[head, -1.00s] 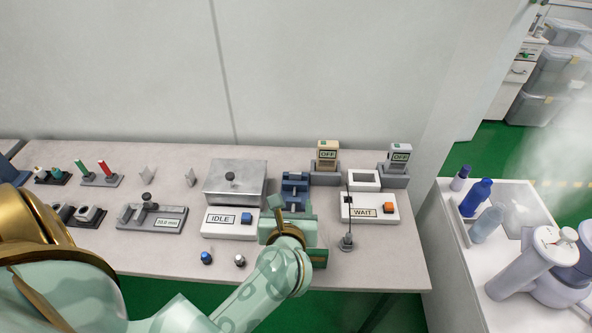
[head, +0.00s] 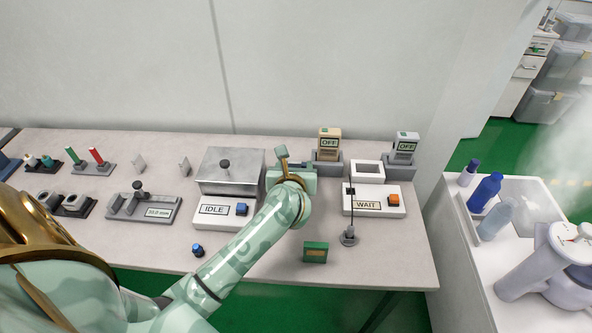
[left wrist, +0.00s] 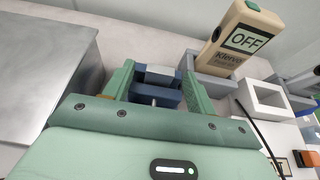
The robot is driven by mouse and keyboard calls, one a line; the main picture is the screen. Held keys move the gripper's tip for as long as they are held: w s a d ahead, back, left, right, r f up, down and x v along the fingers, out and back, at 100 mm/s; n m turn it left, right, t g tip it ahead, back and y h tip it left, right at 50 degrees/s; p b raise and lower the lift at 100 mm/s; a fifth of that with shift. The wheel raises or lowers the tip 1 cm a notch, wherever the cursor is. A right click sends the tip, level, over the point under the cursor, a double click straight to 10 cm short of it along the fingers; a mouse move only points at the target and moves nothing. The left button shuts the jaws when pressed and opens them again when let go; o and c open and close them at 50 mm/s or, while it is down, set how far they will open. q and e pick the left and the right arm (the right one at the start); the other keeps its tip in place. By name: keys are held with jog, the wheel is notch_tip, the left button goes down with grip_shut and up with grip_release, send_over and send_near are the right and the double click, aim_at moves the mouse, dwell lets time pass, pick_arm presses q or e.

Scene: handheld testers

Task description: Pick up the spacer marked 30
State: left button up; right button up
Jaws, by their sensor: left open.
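No marking 30 is legible on any object. My left gripper (head: 290,172) reaches over the table to the right of the grey metal box. In the left wrist view the fingers (left wrist: 158,78) are open, one on each side of a blue holder (left wrist: 150,92) with a grey-topped block (left wrist: 160,74). I cannot tell whether the fingers touch it. In the head view my gripper hides most of this holder. A small green block (head: 315,252) stands near the table's front edge, its marking unreadable.
The metal box (head: 229,170) stands behind the IDLE unit (head: 226,210). Two testers reading OFF, beige (head: 329,143) and white (head: 404,146), stand in grey holders at right. The WAIT unit (head: 373,200) has a cabled probe (head: 348,236) before it. The table's front middle is mostly clear.

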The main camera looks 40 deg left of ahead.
pick_arm(q)
jog(key=shift+r, duration=0.1)
jog(key=c, duration=1.1)
